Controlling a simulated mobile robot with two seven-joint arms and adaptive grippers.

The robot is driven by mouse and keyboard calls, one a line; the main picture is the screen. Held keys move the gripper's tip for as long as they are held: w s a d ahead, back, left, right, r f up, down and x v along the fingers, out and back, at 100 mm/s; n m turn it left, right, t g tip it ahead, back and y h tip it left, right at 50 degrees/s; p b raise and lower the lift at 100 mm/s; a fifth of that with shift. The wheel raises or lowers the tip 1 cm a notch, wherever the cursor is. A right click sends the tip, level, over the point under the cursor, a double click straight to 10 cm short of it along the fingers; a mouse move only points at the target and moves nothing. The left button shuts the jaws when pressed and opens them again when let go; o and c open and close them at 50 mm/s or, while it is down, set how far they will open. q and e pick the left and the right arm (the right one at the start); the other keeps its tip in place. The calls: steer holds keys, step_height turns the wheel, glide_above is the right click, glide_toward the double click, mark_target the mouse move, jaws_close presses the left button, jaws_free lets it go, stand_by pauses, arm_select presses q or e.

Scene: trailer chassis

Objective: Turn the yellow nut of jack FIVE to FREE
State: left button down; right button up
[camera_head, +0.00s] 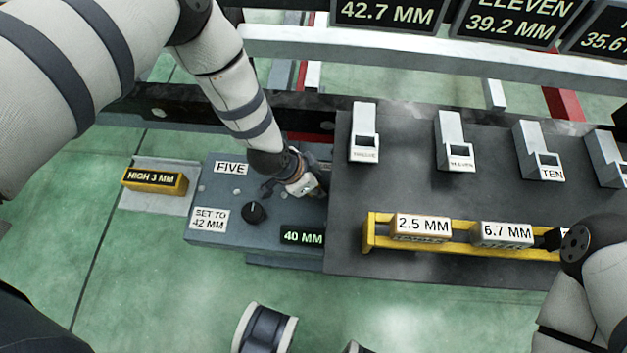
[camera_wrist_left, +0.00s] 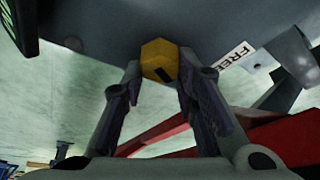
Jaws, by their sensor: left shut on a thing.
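The jack FIVE panel (camera_head: 215,236) is a blue-grey box left of the dark bench in the head view, with a FIVE label (camera_head: 231,168), a black knob (camera_head: 254,212), a "SET TO 42 MM" label and a display reading 40 MM (camera_head: 303,237). My left gripper (camera_head: 303,186) reaches down at its right end, where it hides the nut. In the left wrist view the yellow nut (camera_wrist_left: 159,61), with a dark slot, sits between the fingers of my left gripper (camera_wrist_left: 157,88), which are shut on it. The FREE label (camera_wrist_left: 235,56) lies right of the nut.
A yellow "HIGH 3 MM" block (camera_head: 155,180) stands on a pale plate at left. A yellow rack (camera_head: 377,241) with 2.5 MM (camera_head: 424,226) and 6.7 MM (camera_head: 505,233) blocks is on the dark bench (camera_head: 430,196). My right arm is at the lower right.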

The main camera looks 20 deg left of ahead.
arm_select(q)
steer(key=n+y+p, duration=0.1)
steer(key=n, duration=0.2)
steer(key=shift+r+t, duration=0.1)
steer(key=shift+t, duration=0.3)
steer(key=n+y+p, duration=0.1)
steer(key=n, duration=0.1)
steer(key=shift+n, duration=0.3)
steer(key=n+y, duration=0.1)
steer(key=n, duration=0.1)
steer(key=shift+n, duration=0.3)
steer(key=shift+n+y, duration=0.6)
steer(key=shift+n, duration=0.9)
steer(key=c, duration=1.3)
jaws_free()
steer(key=shift+a, duration=0.1)
